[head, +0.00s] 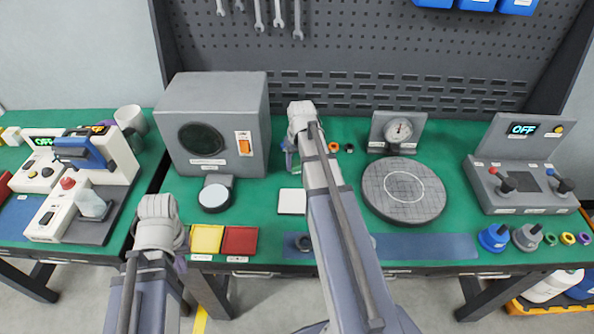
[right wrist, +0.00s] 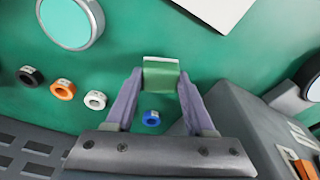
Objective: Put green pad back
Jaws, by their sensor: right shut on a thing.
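The green pad (right wrist: 161,76) is between the purple fingers of my right gripper (right wrist: 160,85), which is shut on it. It shows a pale edge at its far end in the right wrist view. In the head view my right gripper (head: 291,156) is over the bench, just right of the grey box with the orange switch, and mostly hidden by its arm. A yellow pad (head: 207,239) and a red pad (head: 240,240) lie side by side at the bench's front edge. My left gripper (head: 181,264) is low at the front left; its jaws are mostly hidden.
The grey box (head: 212,120) stands at the back left, with a small round-topped device (head: 215,196) before it. A white square (head: 292,201) lies mid-bench. A blue ring (right wrist: 152,118) and an orange ring (right wrist: 63,90) lie near my right gripper. A round plate (head: 404,190) is further right.

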